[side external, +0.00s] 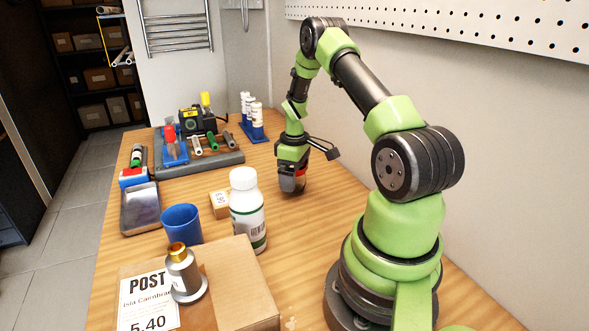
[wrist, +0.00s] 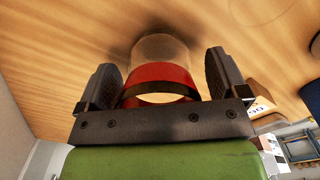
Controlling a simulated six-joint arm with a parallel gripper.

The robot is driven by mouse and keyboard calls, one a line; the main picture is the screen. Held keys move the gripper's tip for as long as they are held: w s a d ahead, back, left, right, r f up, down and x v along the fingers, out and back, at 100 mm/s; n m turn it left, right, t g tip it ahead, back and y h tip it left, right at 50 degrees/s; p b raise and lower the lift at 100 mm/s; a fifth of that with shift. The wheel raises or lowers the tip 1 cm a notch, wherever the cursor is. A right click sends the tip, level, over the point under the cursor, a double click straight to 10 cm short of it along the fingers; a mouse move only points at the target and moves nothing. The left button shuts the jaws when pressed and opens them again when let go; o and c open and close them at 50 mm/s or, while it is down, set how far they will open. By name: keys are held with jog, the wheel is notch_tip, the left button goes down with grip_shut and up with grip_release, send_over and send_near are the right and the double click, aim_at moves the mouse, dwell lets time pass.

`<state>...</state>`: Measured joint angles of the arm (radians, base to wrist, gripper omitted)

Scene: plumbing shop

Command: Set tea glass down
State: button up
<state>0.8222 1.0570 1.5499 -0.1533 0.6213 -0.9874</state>
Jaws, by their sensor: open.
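The tea glass (wrist: 160,72) is clear with a red band and sits between the two dark fingers of my gripper (wrist: 162,80) in the wrist view. In the side external view my gripper (side external: 291,181) points down at the wooden table, and a reddish bit of the tea glass (side external: 300,174) shows there. The glass looks upright on the table; its base contact is mostly hidden.
A white bottle (side external: 247,208), a blue cup (side external: 181,225) and a small box (side external: 219,204) stand left of my gripper. A cardboard box (side external: 240,285) is in front. A blue rack with white tubes (side external: 252,118) is behind. Table right of the bottle is clear.

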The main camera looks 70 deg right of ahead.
notch_tip(320, 180, up, 12)
jog(key=w+a+r+m+t, duration=0.1)
jog(key=w+a+r+t, duration=0.1)
jog(key=a+r, duration=0.8)
jog(key=s+a+r+m+t+y, duration=0.1)
jog(key=s+a+r+t, duration=0.1)
jog(key=s+a, duration=0.4)
jog(key=s+a+r+m+t+y, duration=0.1)
jog(key=s+a, duration=0.5)
jog(key=a, duration=0.7)
notch_tip(320, 180, up, 3)
jog(key=shift+s+r+m+t, duration=0.15)
jog(key=shift+m+t, duration=0.35)
jog(key=shift+t, duration=0.6)
